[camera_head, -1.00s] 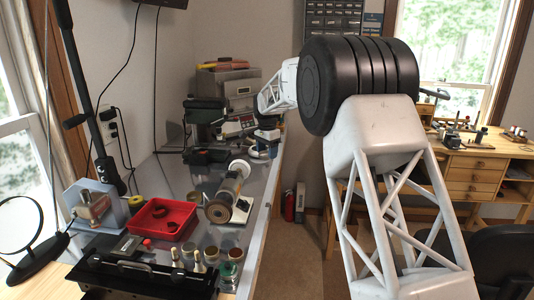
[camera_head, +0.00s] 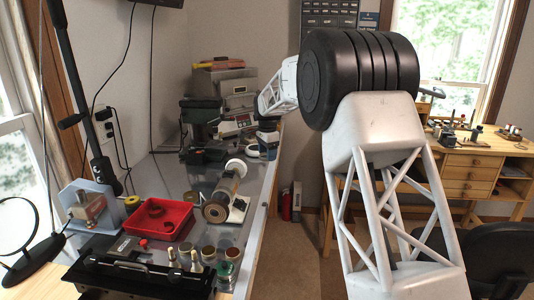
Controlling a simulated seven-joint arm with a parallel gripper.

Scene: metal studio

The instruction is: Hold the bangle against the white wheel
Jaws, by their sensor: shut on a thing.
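The white wheel (camera_head: 236,167) sits on the far end of a polishing motor (camera_head: 226,186) on the left bench. The motor's brown wheel (camera_head: 215,208) is on its near end. My arm reaches away over the bench's right edge. My gripper (camera_head: 268,148) appears small at the arm's far end, beyond and to the right of the white wheel. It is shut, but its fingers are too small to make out. The gripper looks apart from the wheel.
A red tray (camera_head: 190,216) with dark pieces stands left of the motor. Several small jars (camera_head: 208,254) stand in front. A wooden desk (camera_head: 465,168) is at the right.

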